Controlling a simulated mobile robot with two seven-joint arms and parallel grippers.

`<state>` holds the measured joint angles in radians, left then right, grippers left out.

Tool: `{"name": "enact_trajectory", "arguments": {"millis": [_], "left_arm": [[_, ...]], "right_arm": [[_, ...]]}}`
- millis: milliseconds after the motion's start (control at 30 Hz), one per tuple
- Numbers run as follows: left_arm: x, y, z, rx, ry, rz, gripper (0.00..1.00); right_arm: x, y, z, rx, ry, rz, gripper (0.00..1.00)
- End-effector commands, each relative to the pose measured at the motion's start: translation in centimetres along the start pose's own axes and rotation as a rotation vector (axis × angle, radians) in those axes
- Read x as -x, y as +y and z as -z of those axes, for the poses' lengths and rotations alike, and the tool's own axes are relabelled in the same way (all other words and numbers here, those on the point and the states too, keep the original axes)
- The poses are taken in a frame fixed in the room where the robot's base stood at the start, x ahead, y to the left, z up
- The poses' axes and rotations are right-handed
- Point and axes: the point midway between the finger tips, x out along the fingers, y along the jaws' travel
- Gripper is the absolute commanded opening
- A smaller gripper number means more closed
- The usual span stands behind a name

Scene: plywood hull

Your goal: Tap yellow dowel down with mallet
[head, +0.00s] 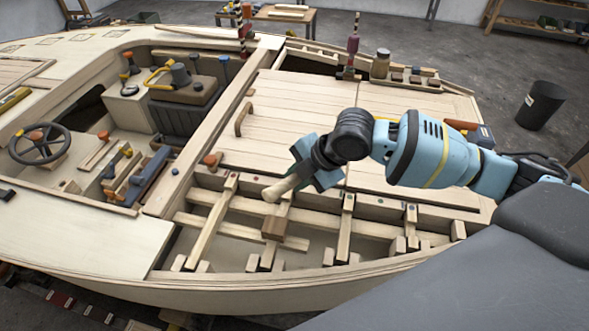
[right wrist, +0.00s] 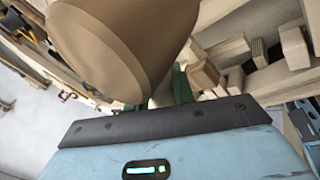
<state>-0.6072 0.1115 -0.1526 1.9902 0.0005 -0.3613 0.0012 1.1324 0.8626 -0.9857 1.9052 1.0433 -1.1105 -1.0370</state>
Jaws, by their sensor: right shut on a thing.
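My right gripper (head: 308,172) reaches in from the right over the slatted edge of the hull. It is shut on a pale wooden piece (head: 276,190), which looks like part of the mallet and slants down to the left. In the right wrist view a large, rounded brown wooden body (right wrist: 125,45), likely the mallet, fills the upper middle and hides much of the jaws. A brown block (head: 274,229) sits on the slats just below the held piece; I cannot tell whether they touch. I cannot make out the yellow dowel for sure. My left gripper is not in view.
Raised slats and small blocks (head: 347,212) line the near hull edge. A flat plank deck (head: 290,100) lies behind, with a wooden handle (head: 243,118) on it. A steering wheel (head: 39,144) and a seat (head: 186,92) stand at left. A jar (head: 380,64) stands at the back.

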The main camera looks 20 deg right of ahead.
Motion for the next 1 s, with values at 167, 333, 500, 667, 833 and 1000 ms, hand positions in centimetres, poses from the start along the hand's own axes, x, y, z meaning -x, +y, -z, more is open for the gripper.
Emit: {"name": "enact_trajectory", "arguments": {"millis": [167,333,500,667,833,1000], "left_arm": [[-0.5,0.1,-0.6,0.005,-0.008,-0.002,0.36],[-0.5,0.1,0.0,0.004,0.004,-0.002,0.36],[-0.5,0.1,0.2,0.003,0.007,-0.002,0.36],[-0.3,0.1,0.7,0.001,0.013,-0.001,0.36],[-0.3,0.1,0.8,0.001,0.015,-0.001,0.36],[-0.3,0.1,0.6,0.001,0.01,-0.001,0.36]], "right_arm": [[-0.9,-0.4,-0.3,0.0,-0.001,-0.003,0.0],[-0.7,-0.3,-0.3,0.001,-0.002,-0.006,0.0],[-0.7,-0.3,-0.2,0.002,-0.002,-0.006,0.0],[-0.6,-0.3,-0.1,0.002,-0.001,-0.007,0.0],[-0.7,-0.3,-0.2,0.002,-0.001,-0.006,0.0],[-0.8,-0.4,-0.2,0.002,-0.001,-0.005,0.0]]}}
